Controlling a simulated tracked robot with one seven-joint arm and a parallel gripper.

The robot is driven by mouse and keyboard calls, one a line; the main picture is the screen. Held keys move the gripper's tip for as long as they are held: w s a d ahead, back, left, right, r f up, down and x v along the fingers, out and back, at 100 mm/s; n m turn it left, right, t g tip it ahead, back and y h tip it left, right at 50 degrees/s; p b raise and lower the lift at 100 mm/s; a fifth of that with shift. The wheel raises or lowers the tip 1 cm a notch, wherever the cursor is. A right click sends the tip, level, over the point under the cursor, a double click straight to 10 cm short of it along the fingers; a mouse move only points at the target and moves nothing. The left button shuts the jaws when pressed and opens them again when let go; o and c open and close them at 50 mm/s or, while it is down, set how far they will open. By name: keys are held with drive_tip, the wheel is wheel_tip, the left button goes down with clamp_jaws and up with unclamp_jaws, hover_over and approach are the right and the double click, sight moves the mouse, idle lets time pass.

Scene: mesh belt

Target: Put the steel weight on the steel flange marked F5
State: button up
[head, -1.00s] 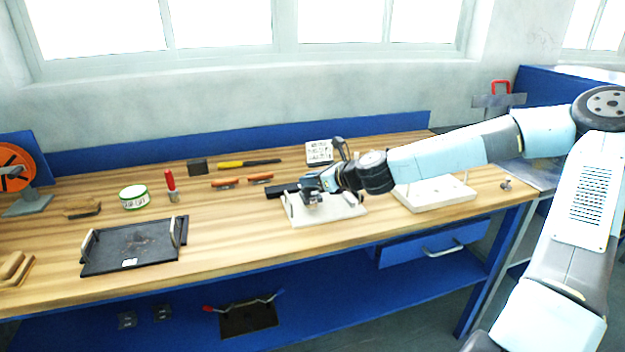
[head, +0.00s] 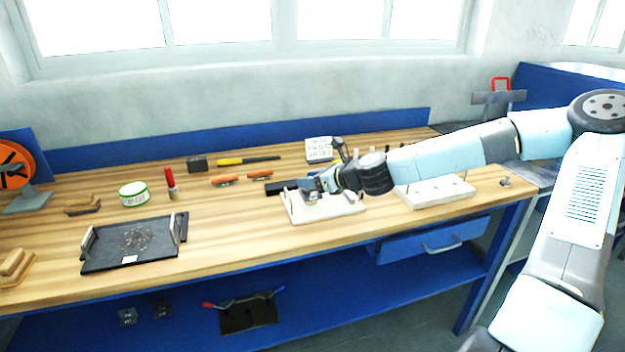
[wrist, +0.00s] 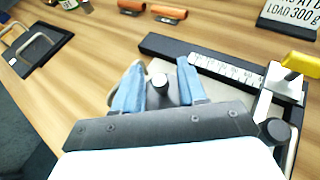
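My gripper (head: 313,192) is low over the white board (head: 330,213) near the bench's middle. In the wrist view, the two blue fingers (wrist: 160,72) stand apart. I cannot tell whether this post belongs to the steel weight or a flange. In the head view, a small grey metal piece (head: 309,198) shows just under my gripper, partly hidden by it. No F5 mark can be read.
A black bar with a white scale (wrist: 225,72) lies beside the board, near a steel block (wrist: 285,84). A load sign (head: 319,149) stands behind. A second white board (head: 436,196) with pegs is to the right, a black tray (head: 105,263) to the left.

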drive_tip(key=shift+r, duration=0.15)
drive_tip(key=shift+d+r, duration=0.1)
drive_tip(key=shift+r, duration=0.45)
drive_tip(key=v, duration=1.1)
drive_tip(key=shift+s+d+r, duration=0.2)
drive_tip(key=shift+s+d, duration=0.05)
